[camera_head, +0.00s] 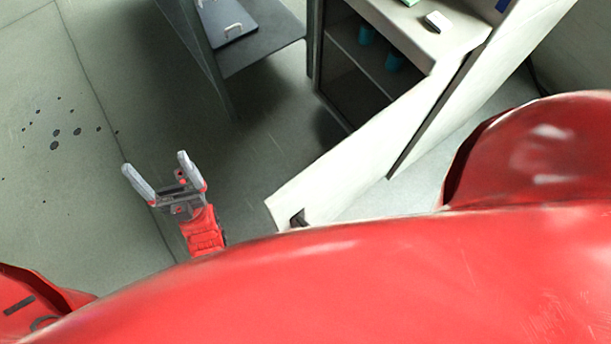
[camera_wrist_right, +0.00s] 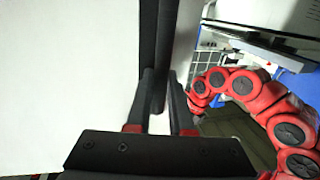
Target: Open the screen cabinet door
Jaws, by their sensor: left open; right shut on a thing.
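The screen cabinet (camera_head: 318,60) stands at the upper middle of the head view, with its dark interior and shelf exposed. Its white door (camera_head: 350,160) is swung out from the cabinet towards me. A small dark part (camera_head: 298,217) shows near the door's free end. In the right wrist view the white door panel (camera_wrist_right: 65,75) fills the left side. My right gripper (camera_wrist_right: 163,88) is shut on the dark upright handle (camera_wrist_right: 157,35) beside that panel; my body hides this gripper in the head view. My left gripper (camera_head: 156,164) is open and empty above the floor, left of the door.
Blue cups (camera_head: 395,61) stand inside the cabinet, and a small white-topped block (camera_head: 437,21) lies on its top. A dark table (camera_head: 265,50) with a handled plate (camera_head: 226,22) stands left of the cabinet. The floor at left is clear, with dark spots.

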